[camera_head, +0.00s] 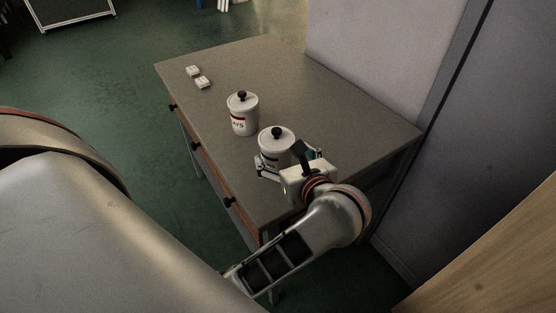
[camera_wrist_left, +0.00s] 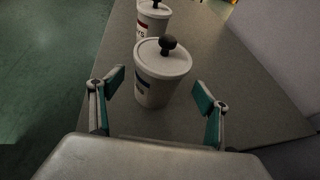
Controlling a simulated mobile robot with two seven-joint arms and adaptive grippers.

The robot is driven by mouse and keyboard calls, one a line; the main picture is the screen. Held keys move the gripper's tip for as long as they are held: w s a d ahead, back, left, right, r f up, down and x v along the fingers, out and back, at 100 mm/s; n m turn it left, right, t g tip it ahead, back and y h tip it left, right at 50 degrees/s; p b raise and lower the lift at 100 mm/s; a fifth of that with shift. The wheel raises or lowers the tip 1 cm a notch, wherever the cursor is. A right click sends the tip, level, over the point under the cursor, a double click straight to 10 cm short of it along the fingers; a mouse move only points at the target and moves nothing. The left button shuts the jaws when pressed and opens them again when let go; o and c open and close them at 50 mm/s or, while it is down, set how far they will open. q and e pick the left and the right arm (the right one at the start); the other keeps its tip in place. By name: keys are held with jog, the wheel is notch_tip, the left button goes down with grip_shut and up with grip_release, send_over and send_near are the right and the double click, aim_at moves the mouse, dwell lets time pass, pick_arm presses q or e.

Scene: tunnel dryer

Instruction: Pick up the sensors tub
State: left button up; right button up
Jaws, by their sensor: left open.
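A white lidded tub (camera_head: 273,145) with a black knob stands upright near the front of the table. It also shows in the left wrist view (camera_wrist_left: 160,75), with a dark blue band on its side; its lettering cannot be read. A second white tub (camera_head: 242,115) stands behind it, with a red band and letters ending in "AYS"; it also shows at the top of the left wrist view (camera_wrist_left: 153,20). My left gripper (camera_head: 268,172) is open at the nearer tub. In the left wrist view its fingers (camera_wrist_left: 158,88) are spread to either side, with the tub between and slightly beyond them.
The grey table (camera_head: 325,100) has drawers with dark knobs along its left side. Two small white blocks (camera_head: 198,77) lie at its far left corner. A pale wall panel (camera_head: 380,50) borders its right side. The table right of the tubs is clear.

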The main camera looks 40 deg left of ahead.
pick_arm(q)
jog(key=shift+w+a+f, duration=0.25)
jog(key=shift+a, duration=0.2)
jog(key=b+x, duration=0.1)
jog(key=x, duration=0.2)
jog(key=shift+a+f, duration=0.2)
jog(key=shift+w+a, duration=0.2)
jog(key=c, duration=1.6)
jog(key=shift+r, duration=0.1)
pick_arm(e)
jog(key=shift+w+d+f, duration=0.2)
jog(key=shift+w+f, duration=0.05)
jog(key=shift+f, duration=0.2)
